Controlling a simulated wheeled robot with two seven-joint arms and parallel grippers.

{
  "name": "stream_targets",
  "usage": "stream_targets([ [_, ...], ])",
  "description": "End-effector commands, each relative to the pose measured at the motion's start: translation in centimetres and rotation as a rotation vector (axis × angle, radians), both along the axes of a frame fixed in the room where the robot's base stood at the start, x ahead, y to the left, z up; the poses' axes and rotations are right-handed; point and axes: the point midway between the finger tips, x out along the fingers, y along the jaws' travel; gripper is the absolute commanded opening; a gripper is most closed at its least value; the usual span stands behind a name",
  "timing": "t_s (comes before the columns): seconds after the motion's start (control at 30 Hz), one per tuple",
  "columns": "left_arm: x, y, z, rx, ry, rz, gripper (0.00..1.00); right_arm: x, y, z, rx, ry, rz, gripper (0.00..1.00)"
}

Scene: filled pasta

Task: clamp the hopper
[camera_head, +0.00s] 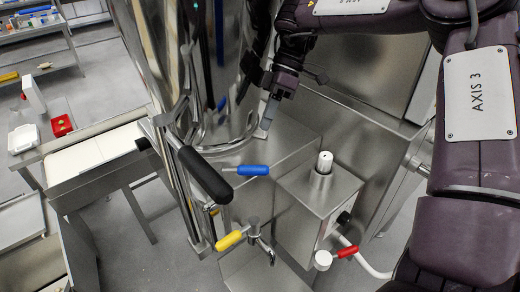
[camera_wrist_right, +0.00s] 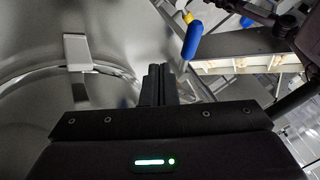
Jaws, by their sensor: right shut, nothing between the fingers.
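The hopper (camera_head: 150,30) is a large shiny steel vessel at the top middle of the head view. Its curved steel wall also fills the left of the wrist view (camera_wrist_right: 30,60). My right gripper (camera_head: 265,126) points down beside the hopper's lower right side, above a steel housing. Its fingers are shut and empty; they show in the wrist view (camera_wrist_right: 158,85). I cannot tell whether they touch the steel. A blue-handled lever (camera_head: 253,170) lies below the gripper in the head view. A blue handle also shows in the wrist view (camera_wrist_right: 192,40). My left gripper is not in view.
A black-handled lever (camera_head: 205,175) stands in front of the hopper. A yellow-handled lever (camera_head: 230,240) and a red-handled lever (camera_head: 348,251) sit lower. A steel box (camera_head: 318,195) with a white knob (camera_head: 324,162) stands to the right. A steel side table (camera_head: 75,195) is at left.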

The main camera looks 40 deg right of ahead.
Motion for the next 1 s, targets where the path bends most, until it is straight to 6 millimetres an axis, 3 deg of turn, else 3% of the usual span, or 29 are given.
stream_targets([
  [0.2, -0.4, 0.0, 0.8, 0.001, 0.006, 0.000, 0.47, -0.8, 2.6, -3.9, 0.004, 0.004, 0.000, 0.00],
  [0.5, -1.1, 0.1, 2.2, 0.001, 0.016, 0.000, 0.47, -3.5, 4.5, -4.4, 0.003, 0.001, 0.000, 0.00],
  [1.0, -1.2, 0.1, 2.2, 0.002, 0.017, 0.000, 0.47, -3.9, 4.8, -4.7, 0.000, 0.000, -0.002, 0.00],
])
